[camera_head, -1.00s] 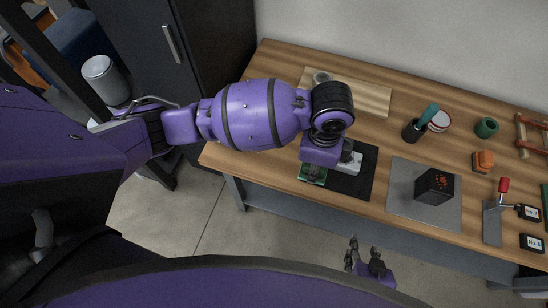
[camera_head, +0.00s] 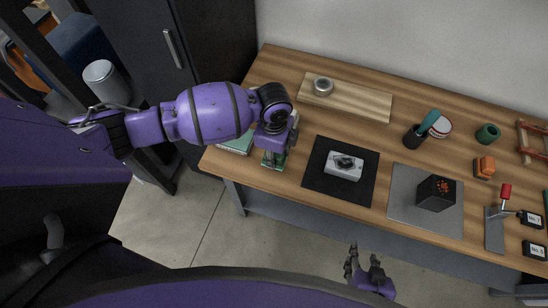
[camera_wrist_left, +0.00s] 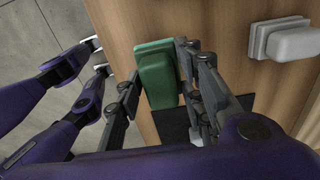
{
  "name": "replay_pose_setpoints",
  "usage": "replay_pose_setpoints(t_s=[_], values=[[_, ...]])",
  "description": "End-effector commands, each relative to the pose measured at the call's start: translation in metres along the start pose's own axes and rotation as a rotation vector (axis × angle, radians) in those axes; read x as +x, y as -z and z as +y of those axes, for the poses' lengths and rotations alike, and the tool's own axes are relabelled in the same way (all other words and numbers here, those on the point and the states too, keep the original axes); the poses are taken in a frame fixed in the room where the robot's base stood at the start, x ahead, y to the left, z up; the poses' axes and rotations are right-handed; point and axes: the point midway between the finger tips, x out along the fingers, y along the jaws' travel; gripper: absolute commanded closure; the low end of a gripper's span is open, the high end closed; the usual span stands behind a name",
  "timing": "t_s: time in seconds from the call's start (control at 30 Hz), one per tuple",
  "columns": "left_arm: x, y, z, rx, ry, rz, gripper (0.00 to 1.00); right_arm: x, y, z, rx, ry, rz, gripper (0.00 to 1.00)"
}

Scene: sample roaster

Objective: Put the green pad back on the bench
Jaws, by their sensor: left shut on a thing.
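The green pad (camera_head: 273,160) is at my left gripper (camera_head: 276,150), near the bench's front edge, left of the black mat (camera_head: 325,186). In the left wrist view the green pad (camera_wrist_left: 157,72) lies between the fingers of my left gripper (camera_wrist_left: 143,65), close against the right-hand ones. The gripper is shut on it. The pad is at or just over the wooden bench (camera_head: 300,122); I cannot tell whether it touches. The gripper hides part of the pad in the head view. My right gripper (camera_head: 367,268) is empty, its fingers apart, in front of the bench.
A grey-white device (camera_head: 344,166) sits on the black mat. A pale green-white item (camera_head: 238,143) lies just left of my left gripper. A black box (camera_head: 436,193) stands on a grey mat (camera_head: 408,198) to the right. A wooden board (camera_head: 350,97) lies behind.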

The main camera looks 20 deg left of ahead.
Motion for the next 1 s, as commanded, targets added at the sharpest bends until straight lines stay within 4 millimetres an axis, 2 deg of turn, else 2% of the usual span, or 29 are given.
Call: replay_pose_setpoints(t_s=[0.1,0.17,0.37,0.4,0.53,0.87,1.0], values=[[0.022,-0.001,0.002,-0.003,-0.005,-0.002,0.85,0.001,-0.004,0.001,0.000,-0.002,-0.006,0.60],[0.029,-0.001,0.002,-0.002,-0.005,-0.002,0.85,0.001,-0.005,0.001,-0.001,-0.002,-0.007,0.60],[0.032,-0.001,0.001,-0.001,-0.001,-0.001,0.89,0.001,-0.004,0.002,-0.001,-0.004,-0.004,0.60],[0.032,-0.001,0.001,-0.002,-0.002,-0.002,0.63,0.001,-0.003,0.002,-0.001,-0.004,-0.004,0.60],[0.031,-0.001,0.001,-0.002,-0.002,-0.002,0.46,0.001,-0.002,0.002,-0.001,-0.004,-0.002,0.60],[0.029,-0.001,0.000,-0.002,-0.001,-0.002,0.46,0.002,0.001,0.002,-0.002,-0.003,0.004,0.60],[0.015,-0.001,-0.001,-0.002,0.003,-0.002,0.46,0.002,0.004,0.002,-0.002,-0.003,0.009,0.60]])
